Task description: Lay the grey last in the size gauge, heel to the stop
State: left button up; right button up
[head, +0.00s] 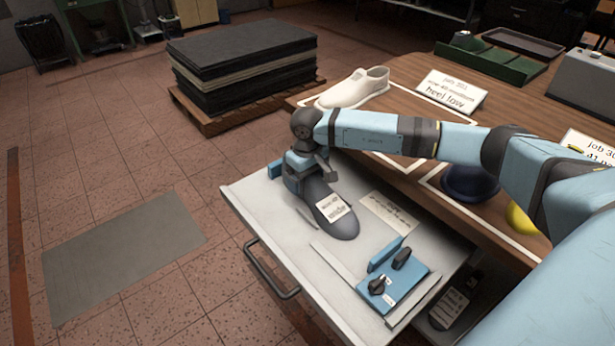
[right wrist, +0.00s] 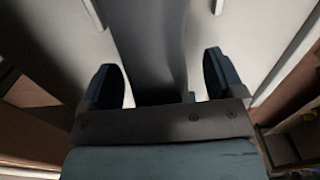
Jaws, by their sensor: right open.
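The grey last (head: 342,225) lies in the pulled-out pale drawer (head: 245,205), its rounded toe toward the front right and a white label on top. My right gripper (head: 308,182) is over its far end, fingers down and open. In the right wrist view the grey last (right wrist: 150,45) runs between the two open fingers (right wrist: 163,82) with gaps showing. The arm hides its far end. A blue fixture (head: 405,292) with two dark knobs sits between pale strips at the drawer's near right; it looks like the size gauge, but I cannot be sure. My left gripper is out of view.
A paper card (head: 390,212) lies in the drawer right of the last. A labelled dark last (head: 450,308) is low at right. On the wooden bench are a white shoe-shaped last (head: 355,88) and a sign (head: 450,92).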

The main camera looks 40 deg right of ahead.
notch_tip(320, 180, up, 14)
jog(key=p, duration=0.1)
dwell(0.8)
